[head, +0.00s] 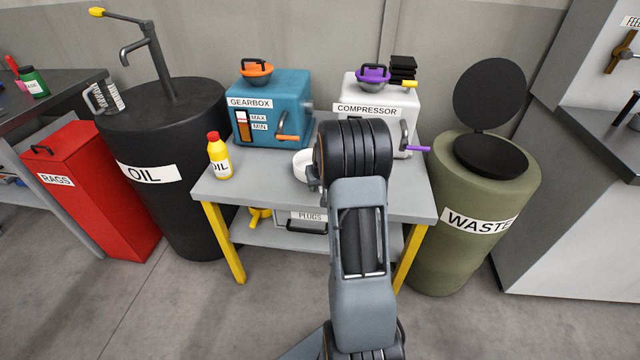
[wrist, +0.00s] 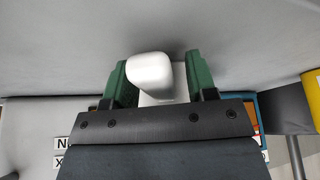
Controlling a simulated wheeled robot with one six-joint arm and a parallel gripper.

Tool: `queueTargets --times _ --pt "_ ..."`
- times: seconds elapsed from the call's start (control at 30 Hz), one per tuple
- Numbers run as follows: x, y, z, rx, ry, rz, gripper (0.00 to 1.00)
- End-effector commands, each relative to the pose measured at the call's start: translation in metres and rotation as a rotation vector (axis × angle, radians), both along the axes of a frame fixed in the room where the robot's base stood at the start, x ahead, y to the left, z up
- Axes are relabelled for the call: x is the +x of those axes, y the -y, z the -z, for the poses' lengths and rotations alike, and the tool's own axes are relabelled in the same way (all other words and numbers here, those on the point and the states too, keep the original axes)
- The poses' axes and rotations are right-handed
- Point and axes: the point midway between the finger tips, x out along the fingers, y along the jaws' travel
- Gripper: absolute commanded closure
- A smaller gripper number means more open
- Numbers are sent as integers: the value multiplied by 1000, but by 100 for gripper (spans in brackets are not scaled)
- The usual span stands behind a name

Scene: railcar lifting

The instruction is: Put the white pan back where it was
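The white pan (head: 302,166) is on or just above the grey table top, behind my arm, which hides its right part. In the wrist view a white rounded piece (wrist: 150,72), seemingly part of the pan, sits between the two green fingers of my gripper (wrist: 160,82). The fingers stand apart on either side of it. A narrow gap shows beside the right finger near the top; lower down the white fills the space. Whether they press on it I cannot tell. In the head view my arm hides the gripper.
The table (head: 385,205) carries the blue gearbox (head: 285,88), the grey compressor (head: 405,112) and a yellow oil bottle (head: 219,160). A plugs box (head: 308,222) and a yellow item lie on the shelf below. The black oil drum (head: 185,125) stands left, the green waste drum (head: 460,240) right.

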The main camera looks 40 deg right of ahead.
Motion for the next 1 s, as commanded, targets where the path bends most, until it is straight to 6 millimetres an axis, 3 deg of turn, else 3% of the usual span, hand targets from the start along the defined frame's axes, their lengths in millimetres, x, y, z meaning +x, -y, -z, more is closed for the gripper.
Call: queueTargets --times 0.37,0.8,1.0 --pt "-2 0 -10 -1 2 0 47" --pt "-31 -12 -84 -2 2 0 47" --pt "-40 -15 -105 0 1 0 47"
